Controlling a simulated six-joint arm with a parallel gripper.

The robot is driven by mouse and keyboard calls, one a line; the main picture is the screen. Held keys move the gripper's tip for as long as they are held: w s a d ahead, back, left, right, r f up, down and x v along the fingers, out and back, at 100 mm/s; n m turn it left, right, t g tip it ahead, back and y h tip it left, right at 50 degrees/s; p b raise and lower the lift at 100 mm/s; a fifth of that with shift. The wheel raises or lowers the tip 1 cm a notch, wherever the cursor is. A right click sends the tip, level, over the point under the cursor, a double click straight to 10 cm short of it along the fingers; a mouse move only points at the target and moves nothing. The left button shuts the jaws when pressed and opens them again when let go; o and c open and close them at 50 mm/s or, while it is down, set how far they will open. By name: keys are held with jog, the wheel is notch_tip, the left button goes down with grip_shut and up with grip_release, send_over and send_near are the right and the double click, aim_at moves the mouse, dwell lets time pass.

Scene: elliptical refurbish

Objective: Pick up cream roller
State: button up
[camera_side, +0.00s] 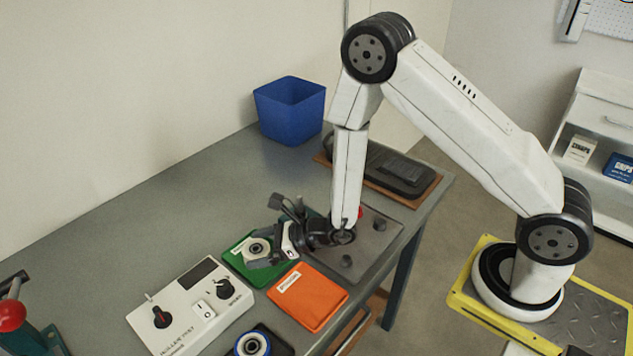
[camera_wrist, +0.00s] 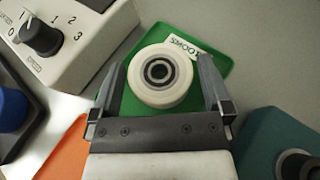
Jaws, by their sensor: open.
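The cream roller (camera_wrist: 160,76) has a dark centre hub and lies flat on a green mat (camera_wrist: 212,58) with a white label. In the side view the roller (camera_side: 257,247) shows on the green mat (camera_side: 236,259), partly covered by my gripper. My gripper (camera_wrist: 160,88) is open, with one finger on each side of the roller in the wrist view. A small gap shows between each finger and the roller, and nothing is held. How far the fingertips are above the mat is hard to tell.
An orange mat (camera_side: 307,296) lies beside the green one. A white control box (camera_side: 190,308) with knobs stands to the left. A blue-rimmed roller (camera_side: 252,344) is at the front. A blue bin (camera_side: 290,110) stands at the back. The table's left rear is clear.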

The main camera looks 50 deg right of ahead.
aim_at(263, 245)
jog(key=c, duration=1.1)
jog(key=shift+r, duration=0.1)
jog(key=shift+r, duration=4.9)
jog(key=shift+d, duration=0.1)
jog(key=d, duration=0.4)
jog(key=d+r, duration=0.1)
jog(key=d, duration=0.7)
jog(key=shift+s+r, duration=0.15)
jog(key=shift+r, duration=0.15)
jog(key=shift+s+d, duration=0.1)
jog(key=shift+d, duration=0.35)
